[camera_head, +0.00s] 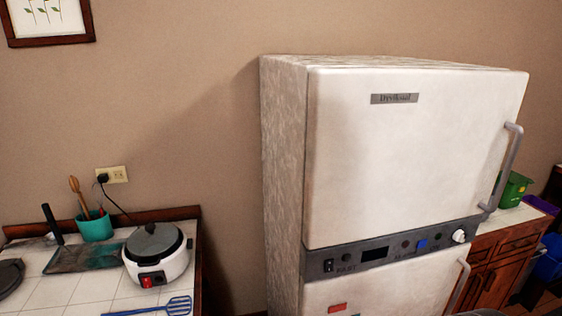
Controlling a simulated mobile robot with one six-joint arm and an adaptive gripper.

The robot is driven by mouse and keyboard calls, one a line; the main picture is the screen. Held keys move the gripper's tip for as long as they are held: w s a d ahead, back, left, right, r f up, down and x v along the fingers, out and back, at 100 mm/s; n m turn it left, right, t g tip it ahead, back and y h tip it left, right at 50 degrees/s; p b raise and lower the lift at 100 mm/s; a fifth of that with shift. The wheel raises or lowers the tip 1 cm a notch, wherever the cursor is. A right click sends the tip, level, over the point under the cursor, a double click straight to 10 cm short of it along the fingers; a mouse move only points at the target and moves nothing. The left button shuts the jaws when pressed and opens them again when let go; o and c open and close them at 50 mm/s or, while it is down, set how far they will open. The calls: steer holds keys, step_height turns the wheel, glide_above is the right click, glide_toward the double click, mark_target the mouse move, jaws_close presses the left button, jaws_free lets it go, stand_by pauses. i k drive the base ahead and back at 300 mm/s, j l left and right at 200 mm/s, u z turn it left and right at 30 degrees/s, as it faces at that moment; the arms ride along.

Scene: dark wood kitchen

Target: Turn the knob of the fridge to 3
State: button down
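The white fridge (400,150) stands against the wall right of centre, with its upper door shut. A dark control panel (345,261) runs across it between the upper and lower doors. A round whitish knob (459,236) sits at the right end of this panel. The knob's marks and setting are too small to read. The panel also carries a black switch (328,265), a dark display (374,254) and a blue button (422,244). My gripper cannot be made out; only a small dark shape shows at the bottom edge near the lower door.
The upper door's handle (503,165) and the lower door's handle (459,288) stick out near the knob. A tiled counter at left holds a rice cooker (157,268), a teal utensil cup (94,227) and a blue spatula (165,307). A green bin (514,190) stands on the right counter.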

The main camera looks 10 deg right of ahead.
mark_target(459, 235)
steer(key=k+z, duration=0.1)
steer(key=z, duration=1.15)
